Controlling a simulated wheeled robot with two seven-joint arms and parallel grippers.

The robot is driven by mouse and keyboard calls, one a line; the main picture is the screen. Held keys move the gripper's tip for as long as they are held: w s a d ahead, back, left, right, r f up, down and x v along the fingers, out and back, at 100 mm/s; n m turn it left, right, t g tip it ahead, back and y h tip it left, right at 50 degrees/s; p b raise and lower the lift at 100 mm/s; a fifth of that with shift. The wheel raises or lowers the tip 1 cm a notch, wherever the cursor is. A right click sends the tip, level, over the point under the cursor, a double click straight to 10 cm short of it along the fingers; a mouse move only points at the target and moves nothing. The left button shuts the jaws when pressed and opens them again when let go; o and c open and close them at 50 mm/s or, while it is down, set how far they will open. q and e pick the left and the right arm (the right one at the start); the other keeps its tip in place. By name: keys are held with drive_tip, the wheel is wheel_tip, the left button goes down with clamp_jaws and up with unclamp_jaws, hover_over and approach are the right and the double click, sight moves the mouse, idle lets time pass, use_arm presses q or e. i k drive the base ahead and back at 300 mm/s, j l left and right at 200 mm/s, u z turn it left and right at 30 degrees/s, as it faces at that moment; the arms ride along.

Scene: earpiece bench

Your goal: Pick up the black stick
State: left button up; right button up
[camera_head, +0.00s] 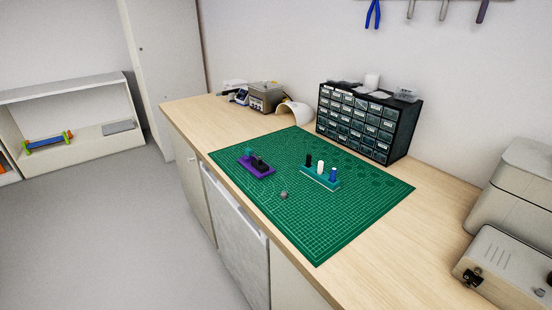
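A black stick (308,160) stands upright at the left end of a teal holder (321,180) on the green mat. A white stick (320,167) stands in the middle of the holder and a blue stick (333,175) at its right end. Left of it lies a purple base (248,165) with a small teal piece (249,152) and dark pieces (260,165) on it. A small grey round piece (283,195) lies on the mat in front of the holder. Neither of my grippers shows in the head view.
The green mat (320,235) lies on a wooden bench (205,119). A dark drawer cabinet (365,121) stands behind it against the wall. Grey boxy machines (515,265) stand at the right. The mat's front part is clear.

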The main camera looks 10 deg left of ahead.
sight(308, 157)
drive_tip(key=i+j+z, duration=0.2)
drive_tip(key=j+z, duration=0.2)
drive_tip(key=i+j+z, duration=0.15)
drive_tip(key=j+z, duration=0.6)
drive_tip(key=j, duration=0.15)
drive_tip(key=j+z, duration=0.4)
drive_tip(key=j, duration=0.15)
